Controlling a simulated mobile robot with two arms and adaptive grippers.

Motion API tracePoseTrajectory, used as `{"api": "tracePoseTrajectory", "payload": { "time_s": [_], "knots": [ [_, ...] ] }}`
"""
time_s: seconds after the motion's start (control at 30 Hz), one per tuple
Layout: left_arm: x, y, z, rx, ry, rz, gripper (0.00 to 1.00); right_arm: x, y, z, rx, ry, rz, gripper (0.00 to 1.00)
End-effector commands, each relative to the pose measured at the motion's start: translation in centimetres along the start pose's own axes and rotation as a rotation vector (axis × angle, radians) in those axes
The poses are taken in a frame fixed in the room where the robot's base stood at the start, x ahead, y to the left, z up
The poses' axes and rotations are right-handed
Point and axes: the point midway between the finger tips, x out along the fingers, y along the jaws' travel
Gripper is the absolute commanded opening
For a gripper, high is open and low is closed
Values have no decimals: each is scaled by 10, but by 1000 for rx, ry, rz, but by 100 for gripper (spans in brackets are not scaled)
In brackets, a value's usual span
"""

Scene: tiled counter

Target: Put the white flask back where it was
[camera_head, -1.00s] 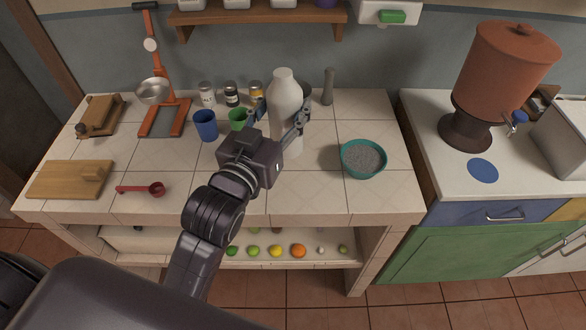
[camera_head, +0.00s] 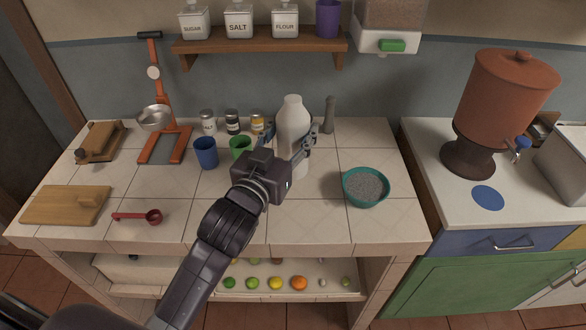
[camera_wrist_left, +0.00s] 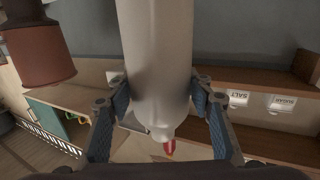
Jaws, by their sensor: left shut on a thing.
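The white flask (camera_head: 293,118) is upright over the back middle of the tiled counter (camera_head: 310,215). My left gripper (camera_head: 290,135) is shut on its body, with one finger on each side. In the left wrist view the flask (camera_wrist_left: 156,60) fills the middle between the two blue-padded fingers. The gripper body hides part of the flask's lower end in the head view, so I cannot tell whether it touches the counter. My right gripper is not in view.
A green cup (camera_head: 240,148) and a blue cup (camera_head: 205,153) stand left of the flask, with several jars behind. A grey pestle-like object (camera_head: 329,115) stands close on its right. A teal bowl (camera_head: 352,198) sits front right. The front middle counter is clear.

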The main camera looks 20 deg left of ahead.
Motion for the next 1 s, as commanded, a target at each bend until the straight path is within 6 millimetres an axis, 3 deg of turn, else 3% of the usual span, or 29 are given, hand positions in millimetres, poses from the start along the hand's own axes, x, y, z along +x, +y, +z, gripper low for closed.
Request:
{"api": "tracePoseTrajectory", "payload": {
  "time_s": [0.03, 0.2, 0.4, 0.63, 1.0],
  "knots": [
    [0, 0, 15, 1, -3, 0, 5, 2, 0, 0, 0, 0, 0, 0],
    [0, 0, 46, 0, 2, 1, 5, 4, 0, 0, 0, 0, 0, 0],
    [1, 0, 60, -1, 5, 0, 5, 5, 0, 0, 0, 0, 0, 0],
    [1, 0, 93, 0, 2, -1, 5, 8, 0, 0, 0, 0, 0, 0],
    [1, 0, 99, 0, 7, 1, 5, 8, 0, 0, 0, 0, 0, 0]
  ]
}}
